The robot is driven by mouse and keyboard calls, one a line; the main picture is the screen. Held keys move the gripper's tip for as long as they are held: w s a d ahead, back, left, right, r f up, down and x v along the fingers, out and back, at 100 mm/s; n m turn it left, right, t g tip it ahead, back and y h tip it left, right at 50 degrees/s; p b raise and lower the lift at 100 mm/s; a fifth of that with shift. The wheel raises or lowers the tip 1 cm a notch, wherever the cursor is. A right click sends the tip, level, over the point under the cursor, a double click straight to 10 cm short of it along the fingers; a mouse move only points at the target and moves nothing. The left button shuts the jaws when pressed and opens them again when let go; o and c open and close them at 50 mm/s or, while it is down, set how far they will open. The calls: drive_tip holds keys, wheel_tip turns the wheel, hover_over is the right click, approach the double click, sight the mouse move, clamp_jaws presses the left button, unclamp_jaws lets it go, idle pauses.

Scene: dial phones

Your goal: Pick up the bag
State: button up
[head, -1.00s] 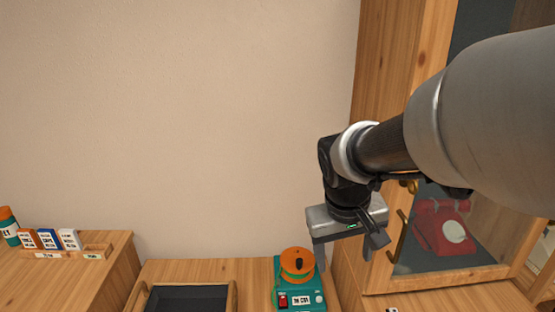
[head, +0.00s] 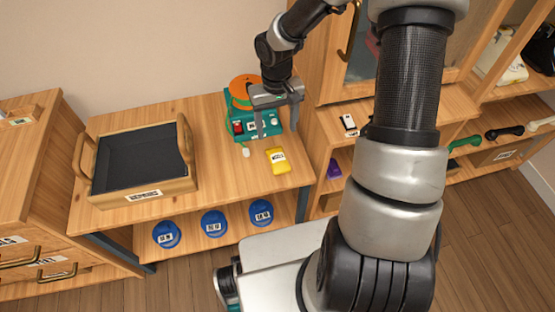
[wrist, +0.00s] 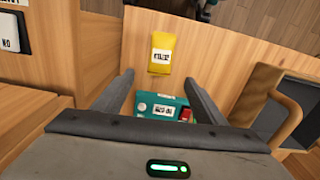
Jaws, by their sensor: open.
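The likely bag is a small yellow packet with a white label (head: 277,161), lying on the wooden table (head: 222,178) near its right front part. It also shows in the wrist view (wrist: 161,55), beyond my fingertips. My gripper (head: 277,128) is open and empty, above the teal device. In the wrist view my gripper (wrist: 157,90) has its two fingers spread apart, with the packet apart from them and farther off. The teal device with an orange top (head: 242,97) stands behind the packet; it shows partly between the fingers in the wrist view (wrist: 165,108).
A wooden tray with a dark inside (head: 138,196) stands on the table's left part. Several blue round things (head: 214,223) sit on the shelf below. A wooden cabinet (head: 440,101) stands close on the right.

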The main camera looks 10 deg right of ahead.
sight(276, 153)
wheel_tip(276, 153, down, 12)
drive_tip(key=b, duration=0.3)
drive_tip(key=shift+a+f, duration=0.1)
drive_tip(key=shift+f, duration=0.05)
drive_tip(key=c, duration=1.1)
